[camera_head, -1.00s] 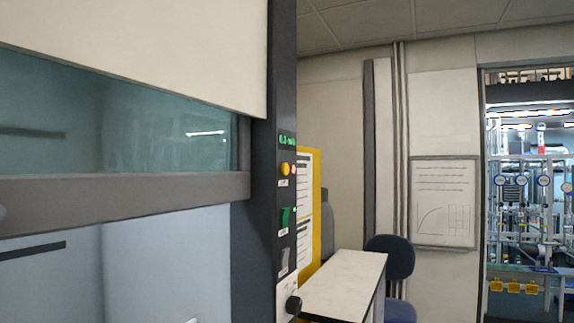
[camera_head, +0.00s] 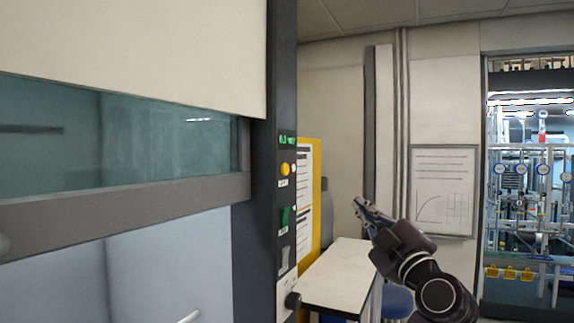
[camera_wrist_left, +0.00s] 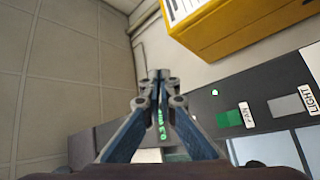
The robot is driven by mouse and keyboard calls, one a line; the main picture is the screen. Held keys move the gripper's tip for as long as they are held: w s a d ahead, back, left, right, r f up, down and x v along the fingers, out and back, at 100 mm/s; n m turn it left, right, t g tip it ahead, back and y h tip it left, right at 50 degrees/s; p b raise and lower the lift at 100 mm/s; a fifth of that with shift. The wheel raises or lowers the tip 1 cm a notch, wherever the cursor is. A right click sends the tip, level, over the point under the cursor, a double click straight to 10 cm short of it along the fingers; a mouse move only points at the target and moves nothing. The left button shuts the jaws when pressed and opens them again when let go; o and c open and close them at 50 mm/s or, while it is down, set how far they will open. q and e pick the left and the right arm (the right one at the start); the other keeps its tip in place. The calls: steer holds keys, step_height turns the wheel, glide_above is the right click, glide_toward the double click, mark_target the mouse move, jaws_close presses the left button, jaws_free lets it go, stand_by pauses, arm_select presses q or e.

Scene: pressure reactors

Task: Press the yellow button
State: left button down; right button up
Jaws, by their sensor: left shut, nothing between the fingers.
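The yellow button (camera_head: 285,169) is on the dark vertical panel (camera_head: 260,215) at the edge of the fume hood, below a small green display (camera_head: 287,140). My left gripper (camera_head: 358,205) is to the right of the button and a little lower in the head view, apart from it in the picture. Its fingers are shut and empty. In the left wrist view the closed fingertips (camera_wrist_left: 159,75) show in front of the panel, with the green display behind them. The yellow button cannot be made out there. My right gripper does not show.
A green switch (camera_head: 285,217) labelled FAN in the wrist view and a black knob (camera_head: 293,300) are below the button. A white table (camera_head: 335,275) and a blue chair (camera_head: 397,302) are beyond.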

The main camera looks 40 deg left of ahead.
mark_target(285, 169)
arm_select(q)
steer(key=s+a+r+n+g+y, duration=0.1)
steer(key=s+r+n+g+y, duration=0.1)
steer(key=s+r+n, duration=0.3)
step_height(285, 169, up, 3)
steer(key=shift+s+f+g+y, duration=0.15)
steer(key=shift+s+g+y, duration=0.15)
steer(key=shift+s+g, duration=0.3)
steer(key=shift+a+p, duration=0.2)
steer(key=shift+p, duration=0.1)
steer(key=s+a+p, duration=0.1)
steer(key=s+a, duration=0.1)
steer(key=a, duration=0.6)
steer(key=shift+a, duration=0.15)
stand_by(0.5)
